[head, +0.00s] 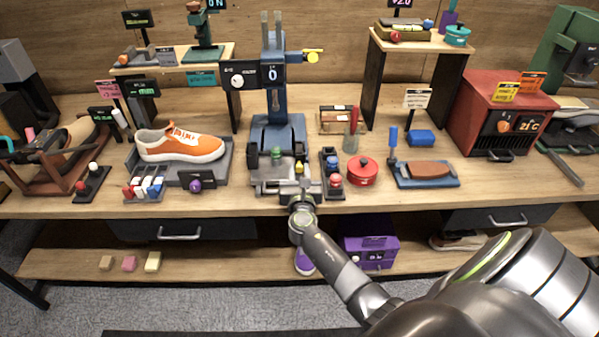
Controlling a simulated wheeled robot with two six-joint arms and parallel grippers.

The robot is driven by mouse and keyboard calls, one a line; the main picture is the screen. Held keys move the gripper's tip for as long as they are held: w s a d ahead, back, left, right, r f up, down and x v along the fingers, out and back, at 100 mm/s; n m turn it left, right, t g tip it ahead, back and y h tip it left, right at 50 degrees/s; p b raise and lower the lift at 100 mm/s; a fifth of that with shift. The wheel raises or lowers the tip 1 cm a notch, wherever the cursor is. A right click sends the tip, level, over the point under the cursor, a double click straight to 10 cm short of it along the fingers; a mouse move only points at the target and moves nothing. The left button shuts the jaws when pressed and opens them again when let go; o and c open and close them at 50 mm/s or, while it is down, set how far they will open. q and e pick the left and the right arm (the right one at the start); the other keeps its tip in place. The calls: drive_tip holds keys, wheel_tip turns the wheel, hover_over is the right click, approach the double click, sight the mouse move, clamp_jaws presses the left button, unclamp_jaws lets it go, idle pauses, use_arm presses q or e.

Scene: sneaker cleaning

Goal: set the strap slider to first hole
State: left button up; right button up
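My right gripper (301,192) is at the front edge of the bench, at the grey base (262,187) of a blue machine (277,125). Its fingers are small and partly hidden by the wrist, so I cannot tell whether they are open or shut, or whether they touch the base. A green knob (277,153) and a yellow knob (299,167) show on the base just behind the gripper. I cannot clearly pick out a strap slider or its holes at this size. The machine's display (272,75) reads 0. My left gripper is not in view.
Left of the machine, an orange sneaker (180,143) sits on a grey stand. To its right are a dark block with coloured knobs (333,182), a red lidded pot (362,171) and a blue tray (441,181). A purple box (370,248) stands on the lower shelf.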

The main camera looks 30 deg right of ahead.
clamp_jaws()
drive_tip(key=shift+d, duration=0.1)
drive_tip(key=shift+s+d+p, duration=0.2)
drive_tip(key=shift+s+d, duration=0.25)
drive_tip(key=shift+d, duration=0.25)
drive_tip(key=shift+s+d+p, duration=0.15)
drive_tip(key=shift+s+d, duration=0.25)
drive_tip(key=shift+d, duration=0.25)
drive_tip(key=shift+o, duration=2)
unclamp_jaws()
drive_tip(key=o, duration=0.3)
drive_tip(key=shift+s+d, duration=0.1)
